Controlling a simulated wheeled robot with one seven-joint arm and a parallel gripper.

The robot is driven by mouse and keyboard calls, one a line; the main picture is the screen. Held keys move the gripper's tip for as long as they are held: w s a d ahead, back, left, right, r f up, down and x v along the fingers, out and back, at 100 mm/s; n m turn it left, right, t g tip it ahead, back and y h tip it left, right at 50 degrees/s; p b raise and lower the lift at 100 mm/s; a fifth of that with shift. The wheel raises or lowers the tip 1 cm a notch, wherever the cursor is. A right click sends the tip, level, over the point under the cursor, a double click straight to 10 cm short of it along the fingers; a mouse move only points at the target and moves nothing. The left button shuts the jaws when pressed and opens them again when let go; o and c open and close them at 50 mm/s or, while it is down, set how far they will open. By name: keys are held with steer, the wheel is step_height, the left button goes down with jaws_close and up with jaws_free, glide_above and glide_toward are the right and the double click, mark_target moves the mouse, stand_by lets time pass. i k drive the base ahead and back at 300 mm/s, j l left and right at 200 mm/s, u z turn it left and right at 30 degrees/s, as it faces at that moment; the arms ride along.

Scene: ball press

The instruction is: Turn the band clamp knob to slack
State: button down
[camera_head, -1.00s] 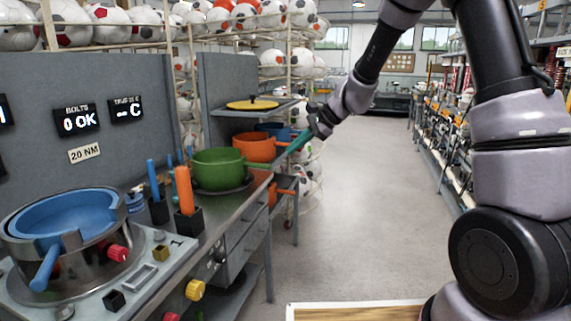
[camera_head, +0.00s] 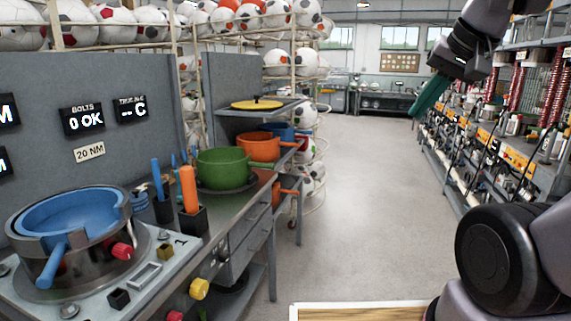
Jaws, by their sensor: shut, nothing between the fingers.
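A red knob (camera_head: 122,250) sticks out from the side of the metal band (camera_head: 92,266) around a blue pan (camera_head: 75,213) at the left of the bench. It looks like the band clamp knob; its setting cannot be read. The pan's blue handle (camera_head: 50,266) points toward the front. My gripper (camera_head: 424,106), with teal fingers, hangs at the upper right over the aisle, far from the knob. It is shut and empty.
A green pot (camera_head: 222,168) and an orange pot (camera_head: 258,147) stand right of the press. Orange and blue handles stand in black holders nearby. A yellow knob (camera_head: 199,289) is on the bench front. The aisle floor (camera_head: 365,210) is clear; machine shelves line the right.

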mark_target(121, 251)
steer(key=u, duration=1.85)
